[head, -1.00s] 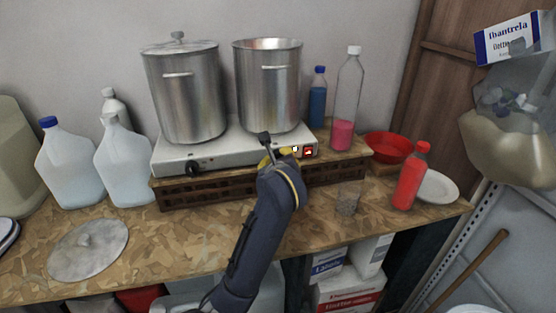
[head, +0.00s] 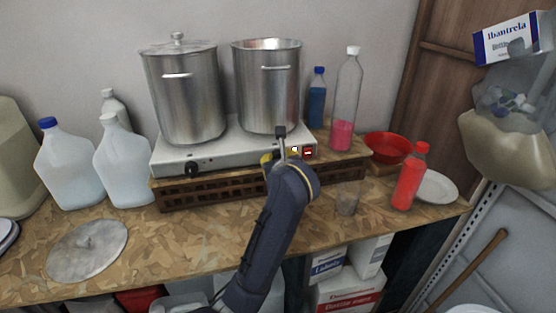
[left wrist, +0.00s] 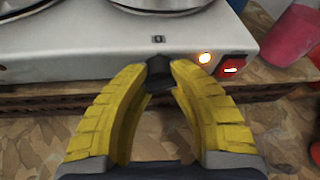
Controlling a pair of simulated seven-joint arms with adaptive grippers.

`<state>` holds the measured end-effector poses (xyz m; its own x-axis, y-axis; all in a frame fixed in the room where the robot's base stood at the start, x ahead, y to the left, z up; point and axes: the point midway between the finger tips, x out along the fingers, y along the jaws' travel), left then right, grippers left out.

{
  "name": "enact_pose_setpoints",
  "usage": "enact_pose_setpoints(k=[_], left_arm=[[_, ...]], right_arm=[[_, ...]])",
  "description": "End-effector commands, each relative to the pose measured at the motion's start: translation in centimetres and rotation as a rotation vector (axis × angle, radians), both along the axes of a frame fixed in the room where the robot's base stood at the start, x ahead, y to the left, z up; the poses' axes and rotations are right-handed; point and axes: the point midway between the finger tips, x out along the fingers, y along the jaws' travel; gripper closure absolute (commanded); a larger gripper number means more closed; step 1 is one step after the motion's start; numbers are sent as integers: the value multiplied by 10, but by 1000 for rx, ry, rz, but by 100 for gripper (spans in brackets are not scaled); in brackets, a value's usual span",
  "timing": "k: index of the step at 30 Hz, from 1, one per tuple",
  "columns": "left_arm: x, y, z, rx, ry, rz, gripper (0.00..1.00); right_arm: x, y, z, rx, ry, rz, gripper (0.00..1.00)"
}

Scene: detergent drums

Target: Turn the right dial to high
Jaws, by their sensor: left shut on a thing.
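The white double hot plate (head: 232,149) stands on a brown slatted crate, and its front also fills the top of the left wrist view (left wrist: 95,55). The right dial (left wrist: 160,72) is black and sits on the front of the hot plate. My left gripper (left wrist: 161,67) has its yellow fingers closed on this dial. In the head view my left gripper (head: 279,158) hides the dial. The left dial (head: 192,168) is black and free. My right gripper is not in view.
A lidded steel pot (head: 184,95) and an open steel pot (head: 267,90) stand on the hot plate. Right of the dial are a lit indicator (left wrist: 204,58) and a red switch (left wrist: 232,67). A clear cup (head: 347,200) stands at the front right.

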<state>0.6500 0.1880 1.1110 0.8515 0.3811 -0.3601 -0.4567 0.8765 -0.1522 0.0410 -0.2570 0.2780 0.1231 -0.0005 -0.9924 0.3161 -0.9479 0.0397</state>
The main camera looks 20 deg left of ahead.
Motion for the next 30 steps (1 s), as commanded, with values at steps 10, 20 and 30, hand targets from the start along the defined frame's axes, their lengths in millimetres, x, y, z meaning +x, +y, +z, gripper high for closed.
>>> enact_pose_setpoints(k=[10, 20, 30], left_arm=[[0, -1, -2, -3, 5, -2, 52], [0, 0, 0, -2, 1, -1, 46], [0, -1, 42, -5, -2, -1, 46]], right_arm=[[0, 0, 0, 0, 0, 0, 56], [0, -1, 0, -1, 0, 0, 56], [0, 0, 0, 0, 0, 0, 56]])
